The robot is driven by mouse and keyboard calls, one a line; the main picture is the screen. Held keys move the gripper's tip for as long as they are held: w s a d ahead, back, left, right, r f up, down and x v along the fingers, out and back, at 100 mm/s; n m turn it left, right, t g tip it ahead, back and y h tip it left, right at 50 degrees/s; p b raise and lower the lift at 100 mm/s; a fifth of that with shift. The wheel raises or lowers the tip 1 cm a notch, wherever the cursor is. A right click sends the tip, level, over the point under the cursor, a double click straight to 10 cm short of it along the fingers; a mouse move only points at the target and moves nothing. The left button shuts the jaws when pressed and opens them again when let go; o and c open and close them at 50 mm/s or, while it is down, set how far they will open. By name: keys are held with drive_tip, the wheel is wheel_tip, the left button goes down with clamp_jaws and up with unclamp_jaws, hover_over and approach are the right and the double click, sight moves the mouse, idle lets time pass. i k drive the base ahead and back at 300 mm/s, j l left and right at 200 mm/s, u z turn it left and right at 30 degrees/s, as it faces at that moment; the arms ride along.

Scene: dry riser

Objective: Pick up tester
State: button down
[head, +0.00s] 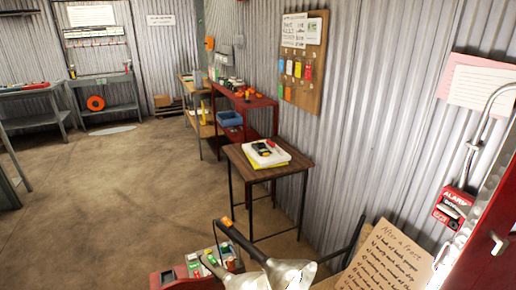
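A small dark device with yellow (262,149) lies on a white tray or pad (287,158) on the small wooden-topped table (292,170). It looks like the tester, but it is too small to be sure. A thin red item (271,143) lies beside it. My gripper (216,240) is at the bottom centre, in front of and below the table, apart from the device.
A red box (168,278) with coloured items sits under my gripper. A red shelf unit (262,103) stands beyond the table, along the corrugated wall. A handwritten cardboard sign (385,258) leans at the lower right.

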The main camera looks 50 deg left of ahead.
sight(260, 147)
drive_tip(key=j+u, duration=0.1)
drive_tip(key=u, duration=1.9)
drive_tip(key=i+j+u, duration=0.2)
drive_tip(key=j, duration=0.25)
drive_tip(key=i+j+u, duration=0.2)
drive_tip(key=j, duration=0.2)
drive_tip(key=i+j+u, duration=0.2)
drive_tip(key=j, duration=0.25)
drive_tip(key=i+j+u, duration=0.1)
drive_tip(key=j+u, duration=0.15)
drive_tip(key=i+j+u, duration=0.15)
drive_tip(key=i+j, duration=0.15)
drive_tip(key=i, duration=0.15)
drive_tip(key=i+j+u, duration=0.15)
drive_tip(key=i+j, duration=0.15)
drive_tip(key=i, duration=0.15)
drive_tip(key=i+z, duration=0.35)
drive_tip(key=i, duration=0.3)
drive_tip(key=i+z, duration=0.35)
drive_tip(key=i, duration=0.35)
drive_tip(key=i+z, duration=0.1)
drive_tip(key=i, duration=0.75)
drive_tip(key=i+j+z, duration=0.1)
drive_tip(key=i, duration=0.8)
drive_tip(key=i+z, duration=0.7)
drive_tip(key=i+j+z, duration=0.1)
drive_tip(key=z, duration=0.25)
drive_tip(key=i, duration=0.05)
